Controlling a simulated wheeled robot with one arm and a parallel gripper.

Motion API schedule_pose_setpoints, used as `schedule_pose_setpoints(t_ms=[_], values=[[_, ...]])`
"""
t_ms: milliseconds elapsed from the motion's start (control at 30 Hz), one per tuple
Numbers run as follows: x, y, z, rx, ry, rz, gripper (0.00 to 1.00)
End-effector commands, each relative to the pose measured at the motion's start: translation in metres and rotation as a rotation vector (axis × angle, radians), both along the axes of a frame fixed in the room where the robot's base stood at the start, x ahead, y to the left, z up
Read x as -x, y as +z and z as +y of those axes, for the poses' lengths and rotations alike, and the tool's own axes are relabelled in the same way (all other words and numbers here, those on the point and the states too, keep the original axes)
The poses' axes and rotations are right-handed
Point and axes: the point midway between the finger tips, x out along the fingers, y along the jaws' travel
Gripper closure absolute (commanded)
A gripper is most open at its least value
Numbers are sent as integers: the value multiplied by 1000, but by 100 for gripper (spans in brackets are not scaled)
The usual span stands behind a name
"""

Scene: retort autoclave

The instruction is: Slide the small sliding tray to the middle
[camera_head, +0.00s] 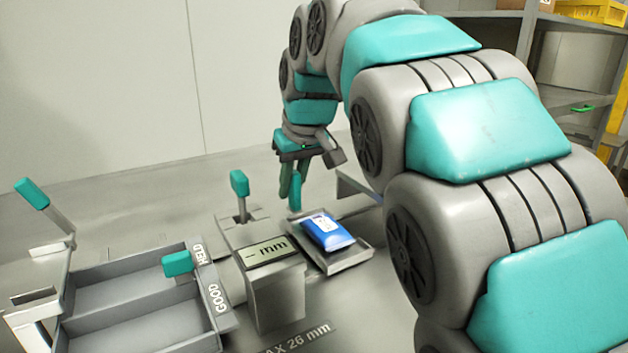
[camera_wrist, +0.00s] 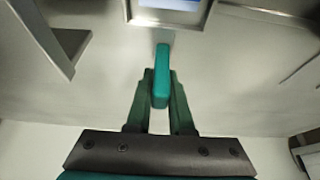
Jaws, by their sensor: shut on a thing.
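The small sliding tray (camera_head: 352,264) is a grey shallow tray right of the gauge block in the head view, with a blue pouch (camera_head: 326,231) lying in it. Its near edge shows at the top of the wrist view (camera_wrist: 206,18). A teal handle (camera_head: 295,192) stands at the tray's back edge. My gripper (camera_head: 291,178) is shut on this handle from above. In the wrist view, the teal handle (camera_wrist: 162,70) sits between the two dark green fingers (camera_wrist: 160,98). How the handle joins the tray is partly hidden.
A gauge block (camera_head: 272,290) with an "mm" display and a teal-tipped lever (camera_head: 240,186) stands left of the tray. A two-compartment bin marked HELD and GOOD (camera_head: 215,300) is at the lower left, with teal handles near it. Shelves (camera_head: 560,60) stand behind at right.

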Motion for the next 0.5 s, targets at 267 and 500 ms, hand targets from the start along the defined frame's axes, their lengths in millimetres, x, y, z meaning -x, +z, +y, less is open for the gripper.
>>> schedule_pose_setpoints(t_ms=[267,500], values=[[0,1,1,-1,0,-2,100],[0,1,0,-1,0,-1,55]])
